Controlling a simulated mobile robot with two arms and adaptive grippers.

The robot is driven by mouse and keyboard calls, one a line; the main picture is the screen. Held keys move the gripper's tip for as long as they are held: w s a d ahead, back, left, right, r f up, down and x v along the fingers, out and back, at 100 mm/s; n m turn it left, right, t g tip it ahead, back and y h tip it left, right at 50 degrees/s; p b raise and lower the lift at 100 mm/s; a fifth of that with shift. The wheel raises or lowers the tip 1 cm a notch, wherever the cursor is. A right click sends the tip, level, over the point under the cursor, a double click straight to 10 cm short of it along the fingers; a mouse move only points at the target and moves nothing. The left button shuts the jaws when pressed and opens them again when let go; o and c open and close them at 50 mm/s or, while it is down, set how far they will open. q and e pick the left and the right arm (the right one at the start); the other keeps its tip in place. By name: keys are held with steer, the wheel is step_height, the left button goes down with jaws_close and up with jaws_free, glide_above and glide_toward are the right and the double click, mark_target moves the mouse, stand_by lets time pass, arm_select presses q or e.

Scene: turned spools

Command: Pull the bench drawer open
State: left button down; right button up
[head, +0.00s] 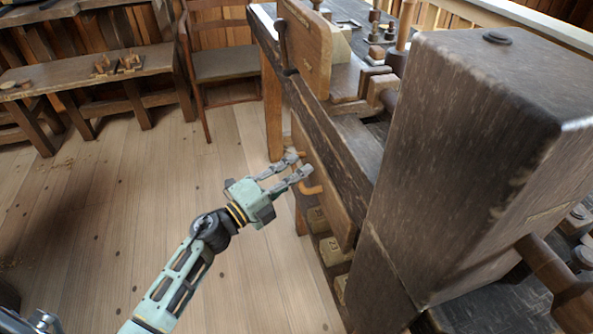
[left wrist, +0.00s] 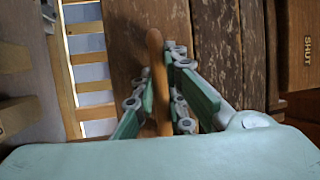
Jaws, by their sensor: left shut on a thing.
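The bench (head: 335,125) is dark, worn wood, and its drawer front (head: 330,195) is a brown panel below the bench top. An orange-brown wooden handle (head: 312,189) stands out from the drawer front. My left gripper (head: 298,165) comes in from the left and is shut on this handle, whose middle is partly hidden by the fingers. In the left wrist view the handle (left wrist: 155,45) runs between the two fingers of the gripper (left wrist: 160,85), with the drawer front (left wrist: 120,30) behind. I cannot tell how far out the drawer is. My right gripper is not in view.
A large dark wooden block (head: 470,150) stands at the right. Numbered blocks (head: 333,250) sit low under the drawer. A board marked SHUT (left wrist: 300,40) shows in the left wrist view. A chair (head: 225,65) stands behind; the plank floor (head: 130,190) at left is clear.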

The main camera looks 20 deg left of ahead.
arm_select(q)
steer(key=s+a, duration=0.6)
steer(key=a, duration=0.3)
steer(key=s+a, duration=0.6)
steer(key=a, duration=0.3)
steer(key=shift+s, duration=0.15)
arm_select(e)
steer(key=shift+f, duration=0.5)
arm_select(q)
steer(key=shift+f, duration=0.1)
steer(key=c, duration=1.9)
jaws_free()
steer(key=shift+o, duration=0.7)
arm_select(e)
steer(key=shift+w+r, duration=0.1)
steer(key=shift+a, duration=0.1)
arm_select(q)
steer(key=v, duration=1.2)
